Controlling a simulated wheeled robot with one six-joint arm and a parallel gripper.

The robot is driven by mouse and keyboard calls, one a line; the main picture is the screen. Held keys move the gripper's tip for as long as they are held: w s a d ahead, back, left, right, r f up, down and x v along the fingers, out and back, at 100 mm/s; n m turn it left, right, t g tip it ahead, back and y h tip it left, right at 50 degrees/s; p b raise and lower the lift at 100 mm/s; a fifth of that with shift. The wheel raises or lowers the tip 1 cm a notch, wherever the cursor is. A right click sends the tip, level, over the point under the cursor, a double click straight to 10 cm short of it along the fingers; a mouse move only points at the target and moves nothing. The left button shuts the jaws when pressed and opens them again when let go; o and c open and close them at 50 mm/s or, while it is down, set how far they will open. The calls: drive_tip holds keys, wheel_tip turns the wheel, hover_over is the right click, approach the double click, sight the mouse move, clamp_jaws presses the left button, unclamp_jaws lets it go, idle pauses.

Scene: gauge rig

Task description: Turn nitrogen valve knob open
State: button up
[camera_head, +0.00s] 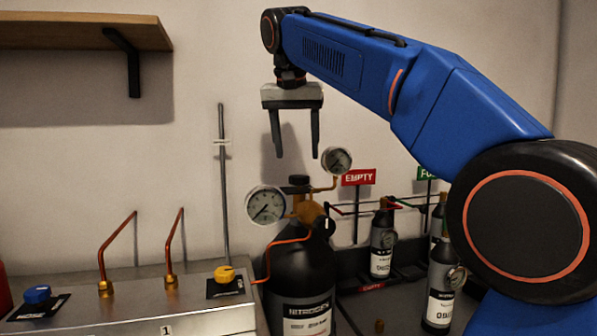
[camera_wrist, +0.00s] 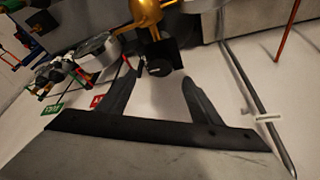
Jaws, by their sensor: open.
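The black nitrogen cylinder (camera_head: 303,268) stands right of the metal bench in the head view. A small black knob (camera_head: 299,180) tops its brass valve (camera_head: 308,208), between two round gauges. My gripper (camera_head: 297,156) is open and empty, pointing down just above this knob. In the wrist view, a dark knob-like part (camera_wrist: 160,67) shows between and beyond my open fingertips (camera_wrist: 158,72), beside brass fittings (camera_wrist: 146,14). I cannot tell the exact gap, or the knob's turned position.
The left gauge (camera_head: 266,205) and right gauge (camera_head: 337,160) flank the valve closely. A yellow knob (camera_head: 225,273) and a blue knob (camera_head: 37,294) sit on the bench. Smaller cylinders (camera_head: 382,243) stand right, near an EMPTY sign (camera_head: 358,177). A thin rod (camera_head: 222,170) rises behind.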

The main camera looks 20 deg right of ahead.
sight(299, 176)
drive_tip(key=x, duration=0.7)
drive_tip(key=c, duration=1.1)
